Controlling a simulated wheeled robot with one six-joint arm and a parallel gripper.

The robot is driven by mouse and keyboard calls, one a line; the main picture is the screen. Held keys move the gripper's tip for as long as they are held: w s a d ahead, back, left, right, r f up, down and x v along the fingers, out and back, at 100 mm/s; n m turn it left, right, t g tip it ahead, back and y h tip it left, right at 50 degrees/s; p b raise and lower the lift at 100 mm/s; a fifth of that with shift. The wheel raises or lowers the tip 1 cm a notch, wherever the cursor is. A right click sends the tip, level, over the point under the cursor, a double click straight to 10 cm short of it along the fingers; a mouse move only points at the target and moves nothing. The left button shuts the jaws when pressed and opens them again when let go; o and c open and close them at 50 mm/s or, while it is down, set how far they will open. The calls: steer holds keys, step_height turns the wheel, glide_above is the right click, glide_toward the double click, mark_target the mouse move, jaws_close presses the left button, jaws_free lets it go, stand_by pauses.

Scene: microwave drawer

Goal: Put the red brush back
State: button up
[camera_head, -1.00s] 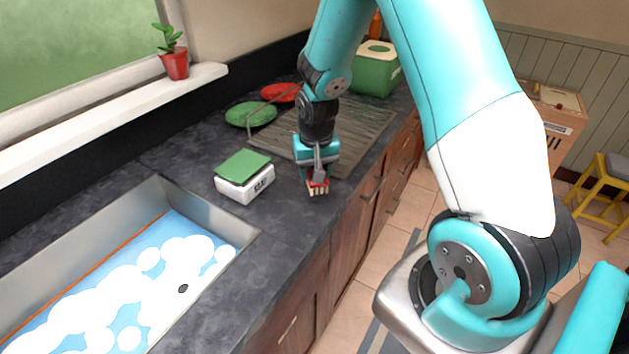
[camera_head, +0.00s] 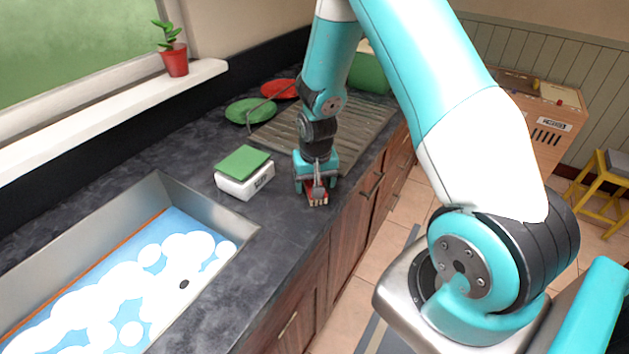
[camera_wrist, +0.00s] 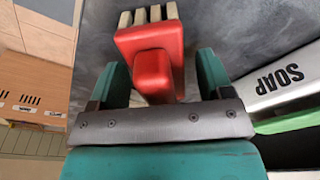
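The red brush (camera_wrist: 152,52) has pale bristles and sits between the two teal fingers of my gripper (camera_wrist: 163,78) in the wrist view. Its handle end points toward the palm. The left finger is very close to the handle; a gap shows beside the right finger, so the fingers look open around it. In the head view my gripper (camera_head: 317,188) points down over the counter near its front edge. The brush (camera_head: 318,198) shows just beneath it, bristles toward the viewer. I cannot tell whether the brush rests on the counter.
A white soap box (camera_head: 247,185) with a green sponge (camera_head: 243,162) on top stands left of my gripper. A foamy sink (camera_head: 150,290) lies in front of it. Green (camera_head: 250,110) and red plates (camera_head: 280,89) and a ribbed drainboard (camera_head: 345,133) are behind.

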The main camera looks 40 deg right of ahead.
steer(key=shift+r, duration=0.1)
steer(key=r, duration=0.4)
steer(key=s+a+r+b, duration=0.1)
steer(key=r, duration=0.3)
steer(key=r+b, duration=0.1)
steer(key=r, duration=0.3)
steer(key=shift+s+a+r, duration=0.2)
steer(key=s+a+r+n+y, duration=0.3)
steer(key=s+a+r+n, duration=0.3)
steer(key=a, duration=0.6)
steer(key=s+a+r+n+y, duration=0.1)
steer(key=s+a+r+n, duration=0.1)
steer(key=s, duration=0.5)
steer(key=s+a+r+n+g, duration=0.1)
steer(key=s+a+r+n, duration=0.2)
steer(key=s+a, duration=0.4)
steer(key=shift+s+r+n+y, duration=0.3)
steer(key=shift+s+n+y, duration=0.1)
steer(key=shift+n, duration=0.2)
